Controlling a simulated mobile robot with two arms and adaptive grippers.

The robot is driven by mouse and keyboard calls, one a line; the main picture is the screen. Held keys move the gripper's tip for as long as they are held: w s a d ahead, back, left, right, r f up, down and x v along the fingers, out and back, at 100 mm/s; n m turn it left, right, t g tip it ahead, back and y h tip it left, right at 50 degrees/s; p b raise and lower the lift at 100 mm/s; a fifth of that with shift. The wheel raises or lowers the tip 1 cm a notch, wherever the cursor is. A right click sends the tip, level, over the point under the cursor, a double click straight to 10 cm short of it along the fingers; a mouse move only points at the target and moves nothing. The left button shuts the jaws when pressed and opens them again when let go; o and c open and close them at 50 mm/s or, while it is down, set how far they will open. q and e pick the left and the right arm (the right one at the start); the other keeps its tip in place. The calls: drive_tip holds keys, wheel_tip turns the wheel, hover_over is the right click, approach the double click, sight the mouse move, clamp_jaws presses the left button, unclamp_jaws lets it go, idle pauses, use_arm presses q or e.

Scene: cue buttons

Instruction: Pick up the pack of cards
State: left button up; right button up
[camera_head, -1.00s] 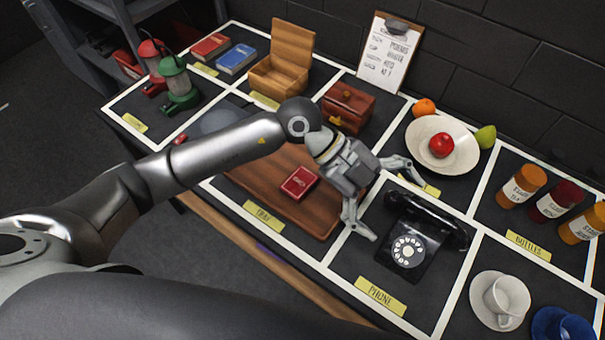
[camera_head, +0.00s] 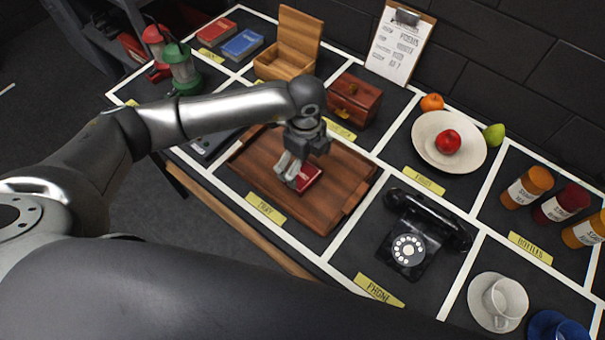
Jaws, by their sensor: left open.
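The red pack of cards (camera_head: 309,178) lies flat on the wooden tray (camera_head: 330,212), near the tray's middle. My left gripper (camera_head: 288,175) is over the pack and points down, its fingers at the pack's left part. The fingers are open, and they hide part of the pack. I cannot tell whether they touch it. My right gripper is not in view.
Right of the tray stands a black rotary phone (camera_head: 420,240). Behind it are a small wooden chest (camera_head: 352,100), an open wooden box (camera_head: 287,50) and a white fruit plate (camera_head: 425,150). Bottles (camera_head: 525,187) and cups (camera_head: 500,300) stand at the right.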

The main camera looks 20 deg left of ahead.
sight(302, 175)
use_arm(q)
drive_tip(key=f, duration=0.1)
drive_tip(key=f+p, duration=0.1)
drive_tip(key=f, duration=0.1)
drive_tip(key=shift+s+a+f+p, duration=0.25)
drive_tip(key=shift+f+p, duration=0.05)
drive_tip(key=shift+f, duration=0.65)
drive_tip(key=c, duration=1)
drive_tip(key=shift+w+r, duration=0.1)
